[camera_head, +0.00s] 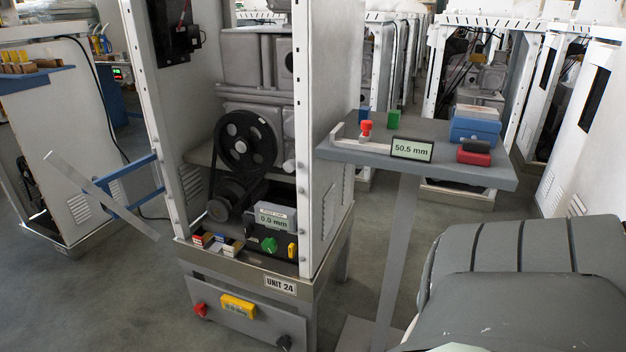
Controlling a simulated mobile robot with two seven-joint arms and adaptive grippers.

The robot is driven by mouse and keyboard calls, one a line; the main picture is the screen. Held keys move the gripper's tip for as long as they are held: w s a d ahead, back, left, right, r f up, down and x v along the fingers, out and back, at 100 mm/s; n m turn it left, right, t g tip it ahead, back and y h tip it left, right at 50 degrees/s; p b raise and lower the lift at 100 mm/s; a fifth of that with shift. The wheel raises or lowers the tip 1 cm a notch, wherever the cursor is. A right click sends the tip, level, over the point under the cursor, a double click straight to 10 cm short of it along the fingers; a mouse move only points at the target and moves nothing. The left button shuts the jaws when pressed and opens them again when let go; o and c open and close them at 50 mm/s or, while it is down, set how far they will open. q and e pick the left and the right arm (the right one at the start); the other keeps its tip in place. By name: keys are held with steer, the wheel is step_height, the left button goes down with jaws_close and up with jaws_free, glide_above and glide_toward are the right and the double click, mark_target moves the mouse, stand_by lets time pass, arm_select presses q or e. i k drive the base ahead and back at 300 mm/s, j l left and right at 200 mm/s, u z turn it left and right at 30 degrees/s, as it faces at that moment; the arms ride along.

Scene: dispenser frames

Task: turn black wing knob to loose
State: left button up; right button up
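A small black knob (284,342) sits at the lower right of the grey front panel (250,324) under the UNIT 24 frame. It is small and dark in the head view, and I cannot make out its wing shape or its setting. A red knob (200,309) is at the left of the same panel, and a yellow block with a small display (238,306) is between them. A green knob (269,244) stands on the frame's lower shelf. Neither of my grippers is in view.
The frame holds a black pulley and belt (247,139) and a 0.0 mm display (275,216). A grey side table (480,175) carries a 50.5 mm display (411,149) and blue and red boxes. A pale bar (95,190) on blue arms juts out left. Open floor lies front left.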

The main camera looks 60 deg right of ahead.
mark_target(248, 229)
steer(key=i+l+z, duration=0.1)
steer(key=z, duration=0.65)
steer(key=i+z, duration=0.15)
steer(key=z, duration=0.25)
steer(key=i+z, duration=0.1)
steer(key=z, duration=0.3)
steer(key=i+j, duration=0.1)
steer(key=i, duration=0.3)
steer(key=k+j, duration=0.65)
steer(key=k, duration=0.05)
